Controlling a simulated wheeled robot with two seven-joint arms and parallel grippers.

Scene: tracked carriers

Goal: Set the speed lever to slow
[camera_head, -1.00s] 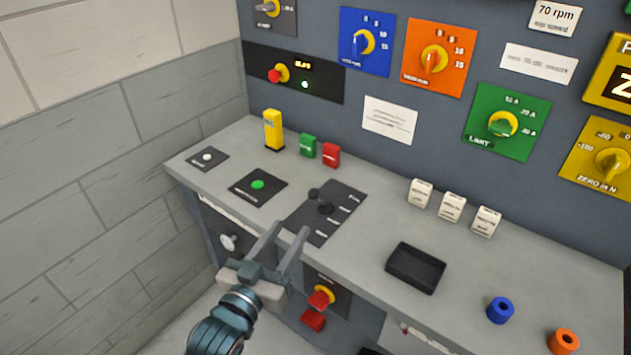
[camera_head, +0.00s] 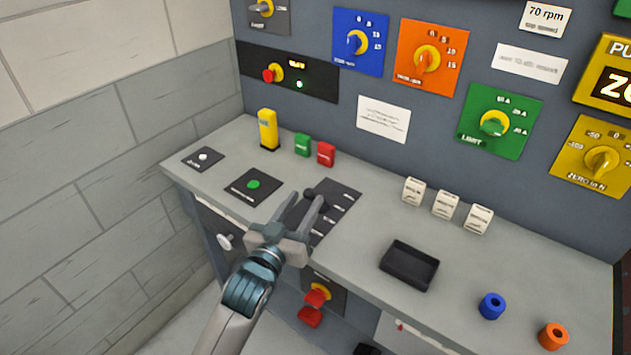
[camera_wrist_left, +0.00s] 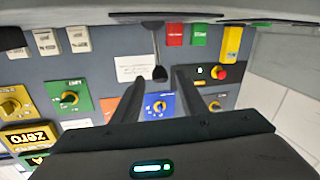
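The speed lever has a dark knob (camera_head: 310,193) and stands on a black plate (camera_head: 340,204) with several white labels, too small to read, on the bench top. My left gripper (camera_head: 305,198) is open, its two fingers reaching over the plate from the front and partly hiding the lever. In the left wrist view the lever's dark rod and knob (camera_wrist_left: 160,73) show between the spread fingertips, with a gap to each side. Whether the fingers reach around it in depth I cannot tell. My right gripper is not in view.
A green button plate (camera_head: 253,185), a yellow block (camera_head: 268,130) and green and red blocks (camera_head: 325,154) stand left of and behind the lever. White blocks (camera_head: 445,205) and a black tray (camera_head: 409,265) lie right. A red knob (camera_head: 318,295) sits on the bench front.

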